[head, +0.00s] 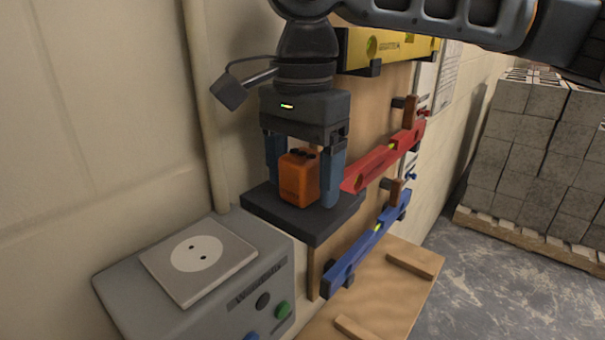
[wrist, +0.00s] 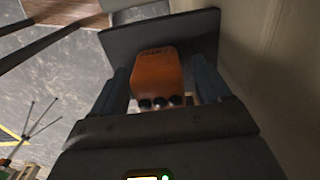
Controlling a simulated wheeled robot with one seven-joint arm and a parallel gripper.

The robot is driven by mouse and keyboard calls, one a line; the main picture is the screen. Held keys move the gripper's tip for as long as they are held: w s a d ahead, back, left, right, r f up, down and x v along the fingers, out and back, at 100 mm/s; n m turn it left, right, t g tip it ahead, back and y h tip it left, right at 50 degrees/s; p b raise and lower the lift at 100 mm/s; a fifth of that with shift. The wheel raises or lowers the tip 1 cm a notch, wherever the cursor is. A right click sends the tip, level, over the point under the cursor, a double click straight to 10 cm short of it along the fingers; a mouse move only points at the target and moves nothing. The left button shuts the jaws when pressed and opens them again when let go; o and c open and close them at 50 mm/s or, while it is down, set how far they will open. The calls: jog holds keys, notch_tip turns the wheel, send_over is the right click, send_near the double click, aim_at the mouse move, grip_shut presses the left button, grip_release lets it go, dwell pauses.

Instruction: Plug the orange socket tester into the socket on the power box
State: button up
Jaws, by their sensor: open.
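The orange socket tester (head: 299,180) stands on a small dark shelf (head: 300,218). It also shows in the wrist view (wrist: 158,72), with dark round knobs on its near side. My gripper (head: 305,185) points down over the shelf, its two blue fingers on either side of the tester. The fingers are open; in the wrist view gaps show between them and the tester. The grey power box (head: 265,262) is at the lower left in the head view. Its socket (head: 198,254), a white round face with two holes on a pale plate, faces up and is empty.
Yellow (head: 395,46), red (head: 375,165) and blue (head: 362,250) spirit levels hang on the board right of the shelf. A wooden surface (head: 390,290) lies below. A pipe (head: 205,110) runs down the wall behind. Grey blocks (head: 545,150) stand on a pallet at right.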

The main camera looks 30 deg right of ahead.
aim_at(302, 154)
jog(key=shift+c, duration=0.4)
jog(key=c, duration=0.9)
jog(key=shift+r, duration=0.1)
notch_tip(302, 154, up, 10)
jog(key=shift+f+b, duration=0.1)
jog(key=shift+b, duration=0.3)
